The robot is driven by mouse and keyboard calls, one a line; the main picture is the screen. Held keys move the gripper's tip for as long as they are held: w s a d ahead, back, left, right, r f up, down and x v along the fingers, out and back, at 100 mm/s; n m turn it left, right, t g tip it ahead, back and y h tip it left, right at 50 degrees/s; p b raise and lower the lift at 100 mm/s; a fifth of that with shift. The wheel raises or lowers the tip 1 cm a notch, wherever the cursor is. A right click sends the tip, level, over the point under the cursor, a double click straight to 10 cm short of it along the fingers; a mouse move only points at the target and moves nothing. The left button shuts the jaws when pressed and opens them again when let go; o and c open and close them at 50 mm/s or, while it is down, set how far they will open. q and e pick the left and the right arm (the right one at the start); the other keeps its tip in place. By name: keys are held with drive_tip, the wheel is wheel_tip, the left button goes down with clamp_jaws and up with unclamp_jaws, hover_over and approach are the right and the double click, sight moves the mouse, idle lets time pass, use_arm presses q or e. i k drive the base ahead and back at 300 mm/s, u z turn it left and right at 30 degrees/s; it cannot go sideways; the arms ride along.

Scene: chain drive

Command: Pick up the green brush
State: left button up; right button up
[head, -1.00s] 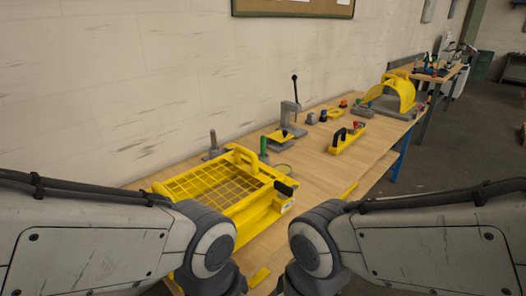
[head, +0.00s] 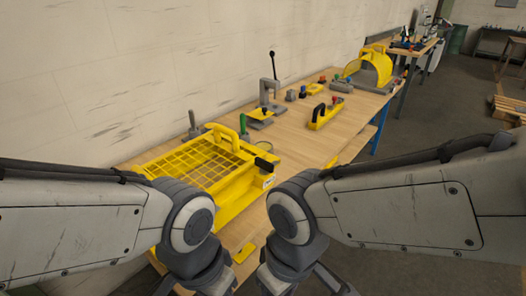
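A small upright green handle (head: 243,124) stands on the wooden bench behind the yellow mesh guard; it may be the green brush, but its lower part is hidden and I cannot see bristles. My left gripper (head: 205,284) is at the bottom edge, in front of the yellow guard and well apart from the green handle. My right gripper (head: 305,282) is at the bottom edge to its right, also far from the green handle. The fingertips of both are cut off by the frame, and I see nothing held.
The yellow mesh guard (head: 205,165) fills the near bench. A grey lever press (head: 268,100), a yellow block with a black handle (head: 325,112) and a yellow curved guard (head: 375,68) stand farther along. The wooden bench top (head: 300,148) is mostly clear at centre right.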

sight(242, 117)
drive_tip(key=z, duration=1.7)
drive_tip(key=i, duration=2.65)
drive_tip(key=u, duration=3.75)
drive_tip(key=i, duration=0.5)
drive_tip(key=z, duration=0.05)
